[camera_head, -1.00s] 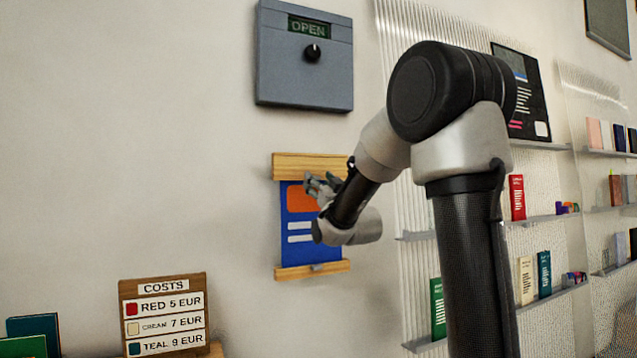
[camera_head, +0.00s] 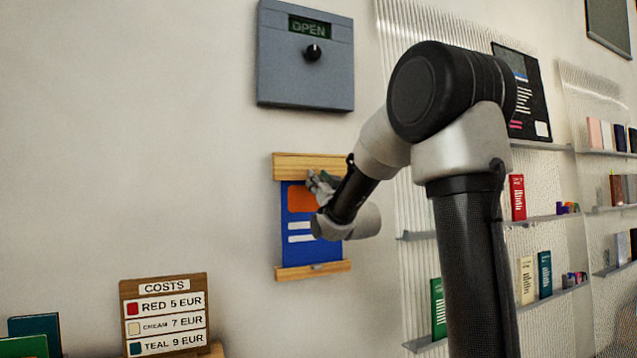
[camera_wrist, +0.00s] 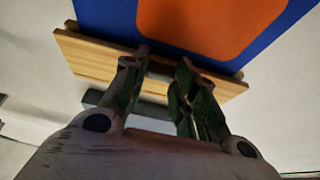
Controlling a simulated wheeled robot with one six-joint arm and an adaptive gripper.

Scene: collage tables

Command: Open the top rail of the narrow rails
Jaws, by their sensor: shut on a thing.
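The narrow poster hangs on the wall, with a wooden top rail (camera_head: 300,165), a wooden bottom rail (camera_head: 312,270) and a blue sheet with an orange patch (camera_head: 297,199) between them. My gripper (camera_head: 319,180) is at the lower edge of the top rail, right of its middle. The wrist view shows the top rail (camera_wrist: 90,57) running behind my gripper (camera_wrist: 164,62), with the sheet (camera_wrist: 105,15) beyond. The fingers are shut on a part of the top rail, with a gap between them. They hide the exact part held.
A grey box (camera_head: 283,80) with a black knob and an OPEN display is on the wall above. Ribbed shelf panels with books stand to the right. A COSTS sign (camera_head: 165,315) stands low at the left. The wall left of the poster is clear.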

